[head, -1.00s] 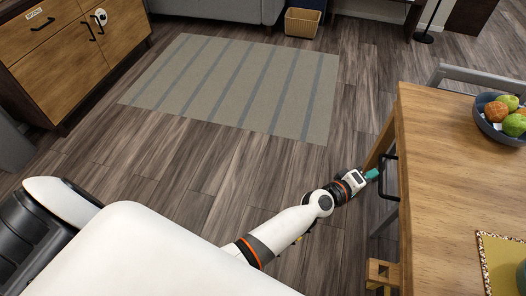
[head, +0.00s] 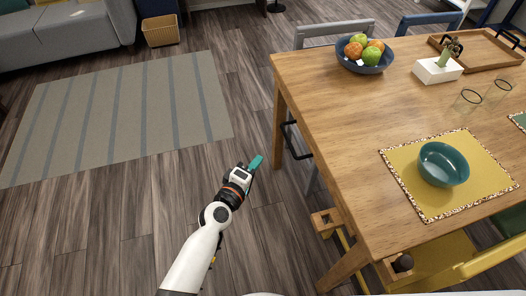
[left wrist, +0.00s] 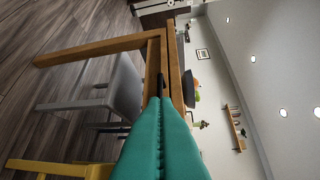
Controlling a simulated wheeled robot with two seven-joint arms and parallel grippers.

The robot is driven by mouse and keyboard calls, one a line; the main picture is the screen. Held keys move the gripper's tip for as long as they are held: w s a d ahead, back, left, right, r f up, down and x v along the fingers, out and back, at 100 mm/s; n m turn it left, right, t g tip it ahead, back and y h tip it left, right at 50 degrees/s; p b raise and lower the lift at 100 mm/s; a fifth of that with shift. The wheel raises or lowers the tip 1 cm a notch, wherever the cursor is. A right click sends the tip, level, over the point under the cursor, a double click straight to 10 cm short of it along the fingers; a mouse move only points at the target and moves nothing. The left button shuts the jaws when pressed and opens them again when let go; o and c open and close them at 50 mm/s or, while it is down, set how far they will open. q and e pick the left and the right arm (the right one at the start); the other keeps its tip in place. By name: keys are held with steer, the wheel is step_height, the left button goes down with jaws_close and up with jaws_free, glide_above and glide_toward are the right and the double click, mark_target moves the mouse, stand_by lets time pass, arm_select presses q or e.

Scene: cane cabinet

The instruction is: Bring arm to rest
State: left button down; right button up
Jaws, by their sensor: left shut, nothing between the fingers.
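My left arm reaches up from the bottom of the head view, and its left gripper (head: 255,162) with teal fingers hangs over the dark floor, apart from the wooden table (head: 330,120) to its right. In the left wrist view the teal fingers of the left gripper (left wrist: 159,105) are pressed together with nothing between them. The table's edge and leg (left wrist: 100,48) show beyond them, tilted in that view. My right gripper is in no view.
Chairs stand at the table, one grey (head: 335,32) and one yellow (head: 440,270). On it are a blue fruit bowl (head: 365,67) and a teal bowl (head: 443,164) on a yellow placemat (head: 410,190). Open floor and a striped rug (head: 115,118) lie left.

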arm_select(q)
steer(key=s+a+f+m+g+y+p, duration=0.1)
steer(key=s+a+f+m+g+y, duration=0.1)
steer(key=s+a+f, duration=0.5)
steer(key=s+a+f+m+g+y+p, duration=0.1)
steer(key=s+f+m+g, duration=0.2)
steer(key=s+f, duration=0.55)
steer(key=s+a+f+m+g+y+p, duration=0.2)
steer(key=s+a+f, duration=0.15)
steer(key=f, duration=0.75)
steer(key=s+a+f+m+g+y, duration=0.1)
steer(key=s+a+f+m+g, duration=0.1)
steer(key=s, duration=0.6)
steer(key=s+a+f+m+g+y+p, duration=0.1)
steer(key=s+a+f, duration=0.3)
steer(key=s, duration=0.4)
steer(key=s+a+f+m+g+y, duration=0.1)
steer(key=s+a+f+m+g, duration=0.2)
steer(key=s, duration=0.5)
steer(key=shift+s+a+f+p, duration=0.35)
steer(key=shift+a+f, duration=0.05)
steer(key=shift+a, duration=0.5)
